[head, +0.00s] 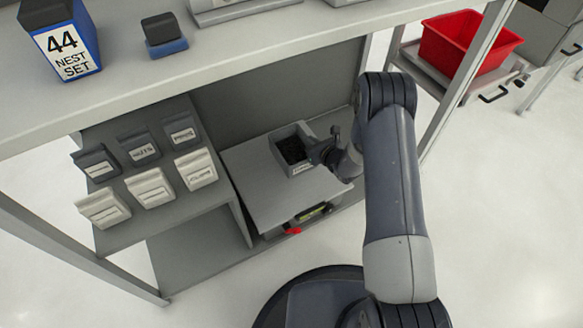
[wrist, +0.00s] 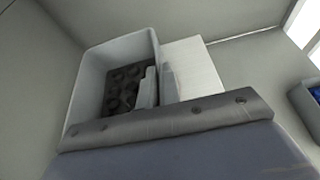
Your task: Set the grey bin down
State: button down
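The grey bin (head: 283,137) is a small open box with dark round parts inside and a white label on its near side. It is over the top of the low grey cabinet (head: 265,195) under the bench, close to the back panel. I cannot tell whether its base touches the cabinet top. My gripper (head: 314,152) is at the bin's right wall. In the wrist view, the bin (wrist: 90,80) looks upright, and my gripper (wrist: 157,83) has one finger inside the wall and one outside, shut on it. The bin's underside is hidden.
Several dark and pale labelled bins (head: 150,187) stand on a stepped rack left of the cabinet. The bench top (head: 110,85) overhangs the area. A red item (head: 292,230) shows at the cabinet's front. A red tub (head: 465,40) stands on a cart at upper right.

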jog(key=shift+f+b, duration=0.95)
jog(key=shift+f, duration=2.6)
jog(key=shift+f, duration=0.2)
jog(key=c, duration=1.6)
grip_release()
jog(key=shift+c, duration=0.2)
jog(key=shift+r, duration=0.15)
jog(key=shift+d+r, duration=0.1)
jog(key=shift+r, duration=0.1)
jog(key=p+v, duration=0.3)
jog(key=v, duration=0.8)
jog(key=shift+s+d, duration=0.2)
jog(key=shift+s, duration=0.15)
